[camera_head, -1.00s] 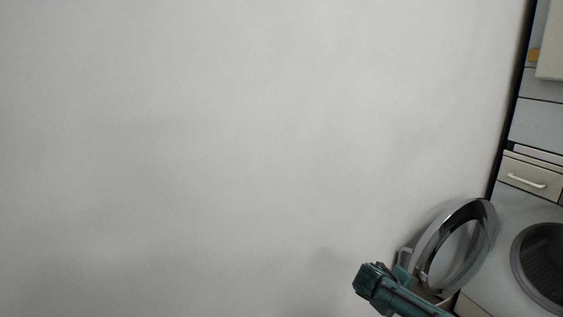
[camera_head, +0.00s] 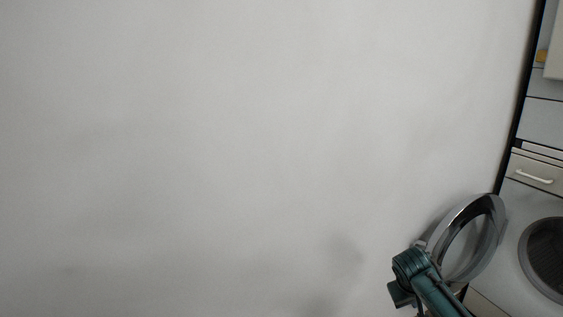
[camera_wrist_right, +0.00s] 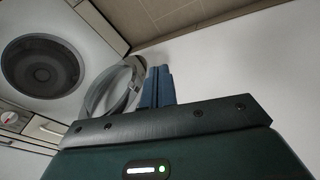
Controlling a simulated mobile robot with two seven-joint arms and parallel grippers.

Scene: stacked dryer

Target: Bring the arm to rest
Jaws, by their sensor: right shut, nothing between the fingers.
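My right gripper (camera_wrist_right: 157,72) shows in the right wrist view with its two blue fingers together and nothing between them. The open round door (camera_wrist_right: 104,92) of the machine is just left of the fingers; I cannot tell whether they touch. In the head view, a dark green part of my arm (camera_head: 432,287) comes up from the bottom edge at lower right, overlapping the left side of the open door (camera_head: 484,251). The gripper fingers cannot be made out there. My left gripper is not in view.
The white machine's front has a dark round opening (camera_head: 546,261), with a handled drawer (camera_head: 533,174) above it. A plain pale wall (camera_head: 220,130) fills most of the head view. A tiled floor (camera_wrist_right: 175,15) shows at the top of the wrist view.

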